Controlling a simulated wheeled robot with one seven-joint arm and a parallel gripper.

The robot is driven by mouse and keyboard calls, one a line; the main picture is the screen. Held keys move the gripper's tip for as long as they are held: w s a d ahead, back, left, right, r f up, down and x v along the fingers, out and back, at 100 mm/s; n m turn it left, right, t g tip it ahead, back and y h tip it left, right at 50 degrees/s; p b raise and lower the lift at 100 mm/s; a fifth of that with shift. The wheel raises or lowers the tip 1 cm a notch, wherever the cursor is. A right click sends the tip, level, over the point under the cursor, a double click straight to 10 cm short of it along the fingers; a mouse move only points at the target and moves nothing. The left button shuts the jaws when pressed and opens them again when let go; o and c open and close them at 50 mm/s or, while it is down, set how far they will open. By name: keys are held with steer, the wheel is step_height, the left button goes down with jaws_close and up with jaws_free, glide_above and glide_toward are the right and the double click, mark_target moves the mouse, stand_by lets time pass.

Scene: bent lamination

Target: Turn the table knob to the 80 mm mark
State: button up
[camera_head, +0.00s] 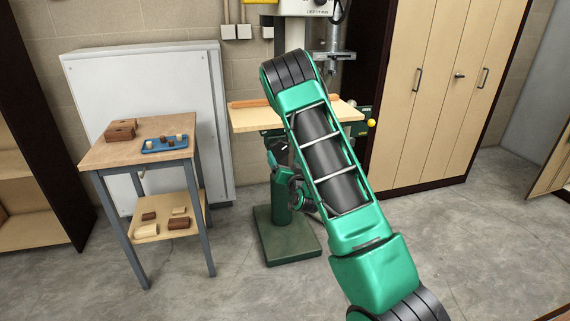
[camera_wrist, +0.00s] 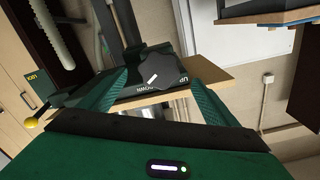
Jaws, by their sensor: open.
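In the head view my green arm covers the middle of the machine, and I cannot make out the knob. No 80 mm mark is readable.
A yellow ball handle (camera_head: 371,123) sticks out at the machine's right. A wooden side table (camera_head: 100,152) with a blue tray (camera_head: 164,145) and brown blocks stands left. A grey cabinet (camera_head: 140,75) is behind it, tall wooden cupboards (camera_head: 435,90) at right. Floor at right front is clear.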

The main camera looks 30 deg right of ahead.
mark_target(280, 151)
steer(key=shift+s+a+r, duration=0.2)
steer(key=shift+s, duration=0.35)
steer(key=w+d+n, duration=0.1)
steer(key=w, duration=0.2)
steer(key=w+d+n, duration=0.1)
steer(key=w+n, duration=0.1)
steer(key=w, duration=0.1)
steer(key=w+d+n, duration=0.1)
steer(key=w, duration=0.2)
steer(key=shift+w+f+n, duration=0.2)
steer(key=shift+f+n, duration=0.1)
steer(key=shift+f, duration=0.05)
stand_by(0.9)
